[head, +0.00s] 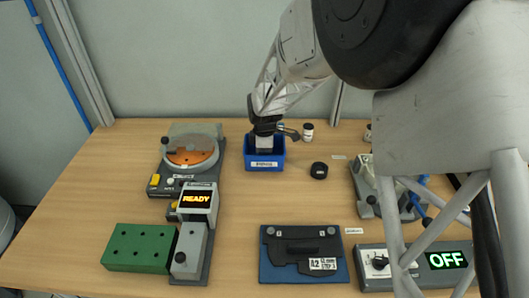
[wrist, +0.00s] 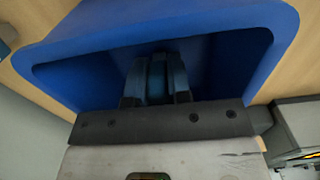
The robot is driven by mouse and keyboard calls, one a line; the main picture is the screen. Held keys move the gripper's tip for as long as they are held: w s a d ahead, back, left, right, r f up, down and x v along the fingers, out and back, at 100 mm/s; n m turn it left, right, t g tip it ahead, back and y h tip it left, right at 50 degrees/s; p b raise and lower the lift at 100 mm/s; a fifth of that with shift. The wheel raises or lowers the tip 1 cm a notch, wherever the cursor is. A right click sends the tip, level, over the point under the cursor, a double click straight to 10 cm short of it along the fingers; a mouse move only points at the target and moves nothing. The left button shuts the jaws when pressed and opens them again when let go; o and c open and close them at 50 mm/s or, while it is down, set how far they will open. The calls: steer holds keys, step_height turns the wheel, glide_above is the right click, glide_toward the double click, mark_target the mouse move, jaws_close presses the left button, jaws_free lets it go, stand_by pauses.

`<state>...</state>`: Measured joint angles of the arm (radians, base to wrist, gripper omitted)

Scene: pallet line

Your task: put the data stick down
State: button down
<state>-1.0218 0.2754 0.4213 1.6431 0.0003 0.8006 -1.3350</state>
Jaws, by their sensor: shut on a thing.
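My gripper (head: 264,142) points down into a small blue bin (head: 265,166) at the back middle of the table. In the wrist view the gripper (wrist: 157,70) has its fingers close together inside the bin (wrist: 285,25), below its rim. They are shut on a dark bluish piece (wrist: 157,82), which I take as the data stick. Most of it is hidden by the fingers and shadow. I cannot tell whether it touches the bin floor. In the head view the stick is hidden.
A round orange-topped device (head: 190,152), a READY display (head: 197,200) and a green block with holes (head: 138,247) stand left. A dark tray (head: 304,272) lies in front, an OFF panel (head: 446,260) right.

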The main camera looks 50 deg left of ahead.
steer(key=shift+f, duration=0.15)
steer(key=c, duration=1.1)
jaws_free()
steer(key=shift+o, duration=0.2)
step_height(320, 180, up, 12)
steer(key=shift+r, duration=0.15)
stand_by(0.4)
